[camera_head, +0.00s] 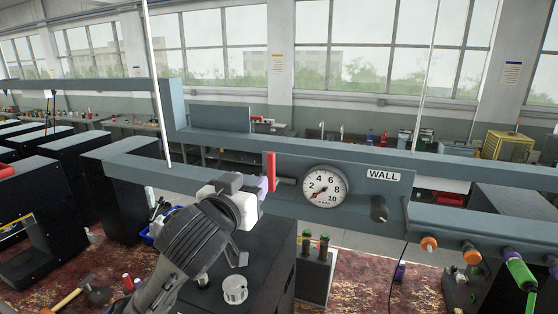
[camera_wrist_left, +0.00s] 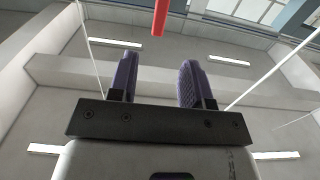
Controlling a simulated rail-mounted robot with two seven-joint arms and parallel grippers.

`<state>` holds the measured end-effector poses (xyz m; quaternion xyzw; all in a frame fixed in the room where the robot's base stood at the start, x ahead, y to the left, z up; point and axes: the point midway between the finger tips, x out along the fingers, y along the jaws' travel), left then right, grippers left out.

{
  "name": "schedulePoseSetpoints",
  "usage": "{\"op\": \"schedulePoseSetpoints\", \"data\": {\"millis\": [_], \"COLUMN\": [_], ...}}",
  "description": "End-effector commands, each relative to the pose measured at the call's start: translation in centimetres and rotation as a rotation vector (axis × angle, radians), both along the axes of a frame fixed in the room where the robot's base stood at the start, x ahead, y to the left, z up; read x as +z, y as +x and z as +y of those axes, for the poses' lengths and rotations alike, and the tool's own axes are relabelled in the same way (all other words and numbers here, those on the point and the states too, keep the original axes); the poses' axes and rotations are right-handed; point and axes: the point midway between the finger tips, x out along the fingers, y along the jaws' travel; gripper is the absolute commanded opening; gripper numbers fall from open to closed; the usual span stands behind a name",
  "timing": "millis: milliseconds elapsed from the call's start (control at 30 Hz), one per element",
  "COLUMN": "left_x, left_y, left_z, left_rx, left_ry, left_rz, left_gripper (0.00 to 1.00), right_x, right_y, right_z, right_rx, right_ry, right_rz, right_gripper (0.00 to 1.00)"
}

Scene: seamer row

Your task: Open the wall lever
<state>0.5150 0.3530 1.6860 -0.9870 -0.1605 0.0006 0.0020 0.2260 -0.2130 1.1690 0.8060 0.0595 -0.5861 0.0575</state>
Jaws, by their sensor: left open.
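The wall lever is a red bar (camera_head: 270,171) standing upright at the left of the panel with the round gauge (camera_head: 324,186) and the "WALL" label (camera_head: 383,175). In the left wrist view the red lever (camera_wrist_left: 160,17) hangs in from the top edge, beyond the fingertips and in line with the gap between them. My left gripper (camera_head: 262,188) is close by the lever's lower part in the head view. In the wrist view its two purple fingers (camera_wrist_left: 157,75) are apart with nothing between them. Touch with the lever cannot be made out. My right gripper is out of view.
A dark knob (camera_head: 379,209) sits right of the gauge. Orange-capped fittings (camera_head: 429,243) and a green handle (camera_head: 520,270) are at the right. Below are a dark machine box with a white knob (camera_head: 235,289) and a reddish worktop (camera_head: 360,280) holding tools.

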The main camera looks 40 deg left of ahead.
Motion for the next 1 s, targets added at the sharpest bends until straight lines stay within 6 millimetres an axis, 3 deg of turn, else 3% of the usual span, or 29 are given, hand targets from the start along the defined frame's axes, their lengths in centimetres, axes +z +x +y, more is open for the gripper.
{"op": "schedulePoseSetpoints", "data": {"millis": [600,1000], "left_x": [0.3,0.0], "left_y": [9.5,12.6], "left_z": [3.2,4.2], "left_rx": [0.002,0.000], "left_ry": [-0.003,-0.004], "left_rz": [0.001,-0.001], "left_gripper": [0.45,0.45], "right_x": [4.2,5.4], "right_y": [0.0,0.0], "right_z": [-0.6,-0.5], "right_rx": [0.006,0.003], "right_ry": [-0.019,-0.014], "right_rz": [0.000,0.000], "right_gripper": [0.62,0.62]}}
